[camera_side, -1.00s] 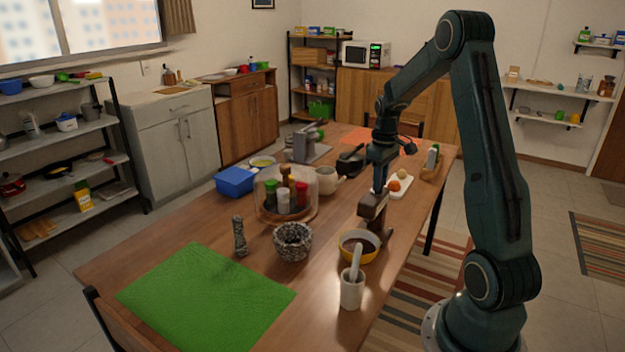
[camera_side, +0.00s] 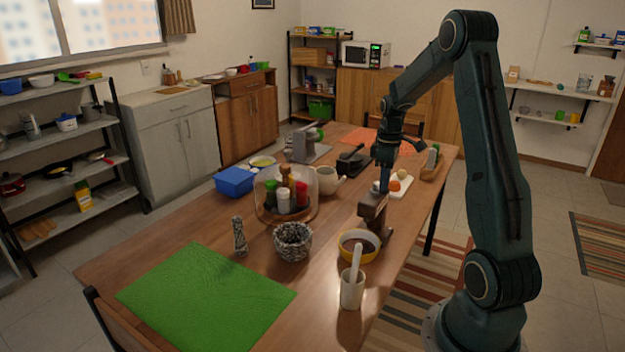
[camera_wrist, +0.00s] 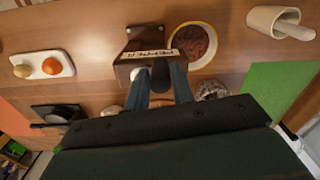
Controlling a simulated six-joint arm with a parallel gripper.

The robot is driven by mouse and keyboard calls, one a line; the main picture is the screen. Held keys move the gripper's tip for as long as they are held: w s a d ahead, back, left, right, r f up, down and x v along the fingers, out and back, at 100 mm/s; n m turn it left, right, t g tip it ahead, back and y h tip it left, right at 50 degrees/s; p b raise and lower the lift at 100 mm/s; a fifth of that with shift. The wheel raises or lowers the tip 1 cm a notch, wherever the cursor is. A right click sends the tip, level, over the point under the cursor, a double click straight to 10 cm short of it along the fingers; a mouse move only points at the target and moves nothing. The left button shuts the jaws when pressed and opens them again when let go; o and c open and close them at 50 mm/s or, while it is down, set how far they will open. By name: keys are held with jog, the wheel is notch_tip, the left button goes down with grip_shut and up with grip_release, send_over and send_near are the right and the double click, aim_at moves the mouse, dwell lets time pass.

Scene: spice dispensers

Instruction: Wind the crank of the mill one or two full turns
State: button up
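The mill (camera_side: 373,211) is a brown wooden block stand on the table, beside the yellow-rimmed bowl; it also shows at the top of the wrist view (camera_wrist: 150,43). My gripper (camera_side: 382,186) points down at the mill's top. In the wrist view its two blue-grey fingers (camera_wrist: 160,75) reach to the mill's near edge, with a dark rounded piece between them, perhaps the crank's knob. Whether the fingers press on it I cannot tell. The rest of the crank is hidden by my gripper.
A yellow-rimmed bowl (camera_side: 358,250) with dark red contents stands close beside the mill. A white mortar with pestle (camera_side: 352,290), a speckled bowl (camera_side: 292,243) and a spice carousel (camera_side: 287,195) are nearby. The green mat (camera_side: 205,297) is bare.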

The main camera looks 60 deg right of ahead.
jog(key=shift+o, duration=1.4)
notch_tip(320, 180, up, 14)
